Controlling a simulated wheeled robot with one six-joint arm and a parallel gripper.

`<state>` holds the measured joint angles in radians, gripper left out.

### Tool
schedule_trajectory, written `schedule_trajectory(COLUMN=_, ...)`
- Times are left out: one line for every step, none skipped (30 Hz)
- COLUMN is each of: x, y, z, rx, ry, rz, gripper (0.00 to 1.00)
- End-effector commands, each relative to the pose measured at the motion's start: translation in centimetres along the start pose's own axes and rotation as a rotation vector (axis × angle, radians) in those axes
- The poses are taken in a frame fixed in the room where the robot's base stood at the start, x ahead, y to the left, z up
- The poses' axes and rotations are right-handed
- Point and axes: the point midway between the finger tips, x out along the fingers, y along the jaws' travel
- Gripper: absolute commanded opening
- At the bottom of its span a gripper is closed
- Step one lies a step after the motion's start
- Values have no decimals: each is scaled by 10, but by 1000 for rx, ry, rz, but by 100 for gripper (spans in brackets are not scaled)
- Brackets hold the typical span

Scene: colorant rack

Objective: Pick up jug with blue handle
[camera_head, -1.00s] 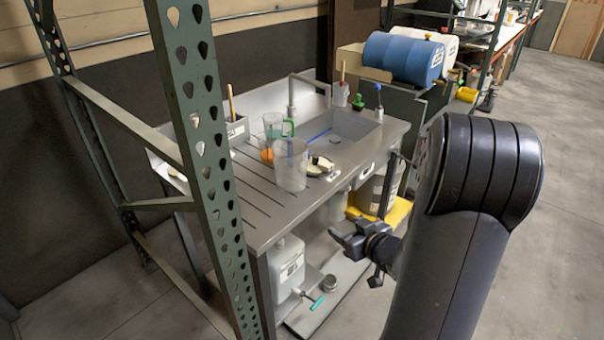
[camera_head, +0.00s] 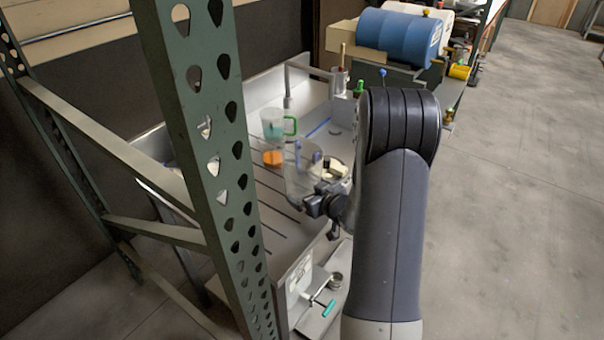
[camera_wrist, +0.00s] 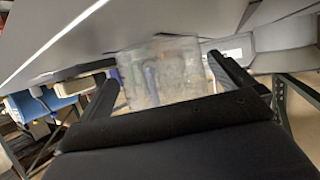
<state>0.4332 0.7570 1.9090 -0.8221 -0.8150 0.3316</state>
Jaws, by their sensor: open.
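The clear jug (camera_head: 302,178) stands upright on the grey sink counter. Its blue handle (camera_head: 318,156) is at its upper right in the head view. In the wrist view the jug (camera_wrist: 165,72) appears between and beyond the two finger ends, with a blurred blue patch showing through it. My gripper (camera_head: 314,204) is open at the jug's lower front right in the head view, partly overlapping it. It also shows in the wrist view (camera_wrist: 160,78), with its fingers spread apart. I cannot tell whether the fingers touch the jug.
A green-handled jug (camera_head: 273,124) and an orange item (camera_head: 272,158) stand behind the clear jug. A pale item (camera_head: 335,168) lies close to its right. A green perforated rack post (camera_head: 205,130) stands in the left foreground. Open floor (camera_head: 520,200) lies to the right.

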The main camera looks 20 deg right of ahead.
Motion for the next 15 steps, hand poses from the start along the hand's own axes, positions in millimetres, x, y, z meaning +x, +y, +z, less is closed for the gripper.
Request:
schedule_trajectory(x=0, y=0, z=0, rx=0, ry=0, rz=0, gripper=100)
schedule_trajectory(x=0, y=0, z=0, rx=0, ry=0, rz=0, gripper=100)
schedule_trajectory(x=0, y=0, z=0, rx=0, ry=0, rz=0, gripper=100)
schedule_trajectory(x=0, y=0, z=0, rx=0, ry=0, rz=0, gripper=99)
schedule_trajectory(x=0, y=0, z=0, rx=0, ry=0, rz=0, gripper=97)
schedule_trajectory(x=0, y=0, z=0, rx=0, ry=0, rz=0, gripper=93)
schedule_trajectory(x=0, y=0, z=0, rx=0, ry=0, rz=0, gripper=91)
schedule_trajectory(x=0, y=0, z=0, rx=0, ry=0, rz=0, gripper=89)
schedule_trajectory(x=0, y=0, z=0, rx=0, ry=0, rz=0, gripper=85)
schedule_trajectory(x=0, y=0, z=0, rx=0, ry=0, rz=1, gripper=83)
schedule_trajectory(x=0, y=0, z=0, rx=0, ry=0, rz=1, gripper=80)
schedule_trajectory(x=0, y=0, z=0, rx=0, ry=0, rz=1, gripper=77)
schedule_trajectory(x=0, y=0, z=0, rx=0, ry=0, rz=1, gripper=75)
schedule_trajectory(x=0, y=0, z=0, rx=0, ry=0, rz=1, gripper=72)
schedule_trajectory(x=0, y=0, z=0, rx=0, ry=1, rz=1, gripper=70)
